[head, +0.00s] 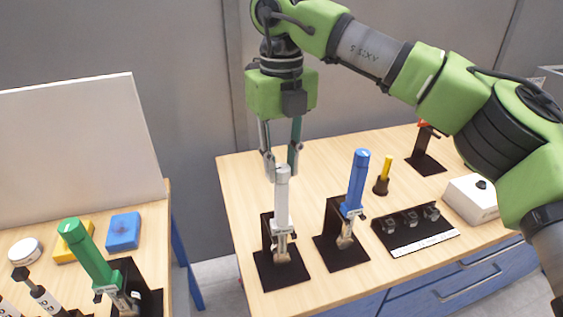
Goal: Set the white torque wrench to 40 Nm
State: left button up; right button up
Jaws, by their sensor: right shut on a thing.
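The white torque wrench (282,205) stands upright in its black stand (268,270) on the right-hand wooden table, handle end up. My right gripper (281,170) points down from above, its two fingers on either side of the top of the white handle, and it is shut on it. The scale on the wrench is too small to read. My left gripper is not in view.
A blue torque wrench (356,183) stands in its own stand just to the right. Beyond it are a yellow-handled tool (386,168), a black tray of small parts (412,229) and a white box (473,199). A green wrench (88,252) is on the left table.

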aim_at(281, 167)
jog(key=o, duration=1.1)
notch_tip(281, 167, up, 12)
